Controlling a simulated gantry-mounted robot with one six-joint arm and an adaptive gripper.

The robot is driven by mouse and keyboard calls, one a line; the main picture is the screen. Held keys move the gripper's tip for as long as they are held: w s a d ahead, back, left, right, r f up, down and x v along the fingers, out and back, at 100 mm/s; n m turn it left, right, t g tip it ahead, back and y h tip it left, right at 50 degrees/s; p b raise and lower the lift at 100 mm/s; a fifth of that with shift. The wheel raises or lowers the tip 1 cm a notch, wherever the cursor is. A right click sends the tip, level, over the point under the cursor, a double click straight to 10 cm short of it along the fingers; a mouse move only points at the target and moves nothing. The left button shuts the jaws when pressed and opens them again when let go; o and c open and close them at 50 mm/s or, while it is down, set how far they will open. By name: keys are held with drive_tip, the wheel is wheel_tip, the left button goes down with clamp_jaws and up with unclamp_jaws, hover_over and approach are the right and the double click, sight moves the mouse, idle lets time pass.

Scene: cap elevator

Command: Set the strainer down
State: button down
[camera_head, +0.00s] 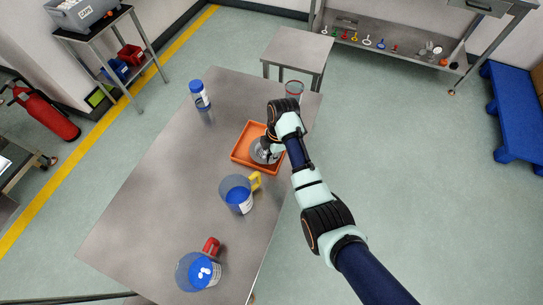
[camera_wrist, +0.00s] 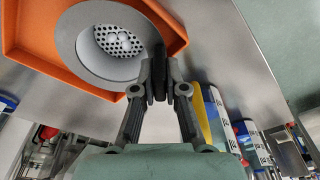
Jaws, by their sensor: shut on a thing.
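The strainer (camera_head: 259,153) is a grey round bowl with a wide flat rim. It lies within the outline of the orange tray (camera_head: 236,157) on the steel table. In the wrist view the strainer (camera_wrist: 72,42) shows its perforated bottom, with a few pale round things in it. My gripper (camera_head: 270,149) is shut on the strainer's edge; its fingertips (camera_wrist: 160,82) meet at the near right side of the rim. I cannot tell whether the strainer touches the tray floor or hangs just above it. The wrist view shows the tray (camera_wrist: 25,25) around and behind the strainer.
A clear jug with yellow handle (camera_head: 237,195) stands close below the tray. A red-handled jug (camera_head: 197,272) with white pieces is farther down. The table's left side (camera_head: 150,195) is clear.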

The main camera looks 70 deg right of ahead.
drive_tip(key=shift+f, duration=0.15)
drive_tip(key=c, duration=1.2)
unclamp_jaws()
wheel_tip(320, 180, up, 12)
drive_tip(key=s+d+p, duration=0.1)
drive_tip(key=p, duration=0.3)
drive_tip(key=shift+s+d, duration=0.15)
